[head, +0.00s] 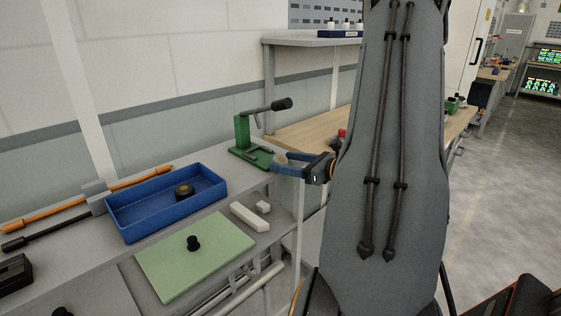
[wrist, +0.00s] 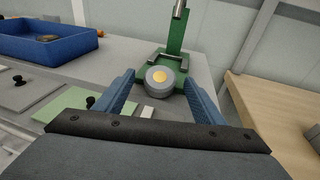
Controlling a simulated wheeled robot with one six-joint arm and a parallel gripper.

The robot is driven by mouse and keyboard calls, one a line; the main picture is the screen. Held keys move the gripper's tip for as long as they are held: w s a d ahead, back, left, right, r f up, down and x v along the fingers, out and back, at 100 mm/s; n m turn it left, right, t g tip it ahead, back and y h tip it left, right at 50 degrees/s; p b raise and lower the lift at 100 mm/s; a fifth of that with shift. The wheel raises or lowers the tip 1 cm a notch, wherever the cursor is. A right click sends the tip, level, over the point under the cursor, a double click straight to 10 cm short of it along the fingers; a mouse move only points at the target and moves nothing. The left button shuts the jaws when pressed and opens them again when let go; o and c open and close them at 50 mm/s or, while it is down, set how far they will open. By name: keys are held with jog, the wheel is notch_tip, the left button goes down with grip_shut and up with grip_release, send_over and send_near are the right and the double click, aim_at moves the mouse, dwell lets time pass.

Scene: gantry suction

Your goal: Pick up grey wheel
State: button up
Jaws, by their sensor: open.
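The grey wheel (wrist: 160,84) is a round grey disc with a yellow-orange centre. In the wrist view it lies just in front of the green press-like fixture (wrist: 175,45). My gripper (wrist: 157,82) is open, with one blue finger on each side of the wheel. A gap shows between the fingers and the wheel, though its depth is hard to judge. In the head view my gripper (head: 278,161) is at the foot of the green fixture (head: 250,145), and the wheel is mostly hidden by the fingers.
A blue tray (head: 168,216) holding a dark round part (head: 184,190) stands left of the fixture. A green plate (head: 195,262) with a black knob and white blocks (head: 249,217) lie nearer. A wooden bench (head: 312,133) is behind, past a gap.

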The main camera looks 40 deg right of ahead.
jog(key=c, duration=1.3)
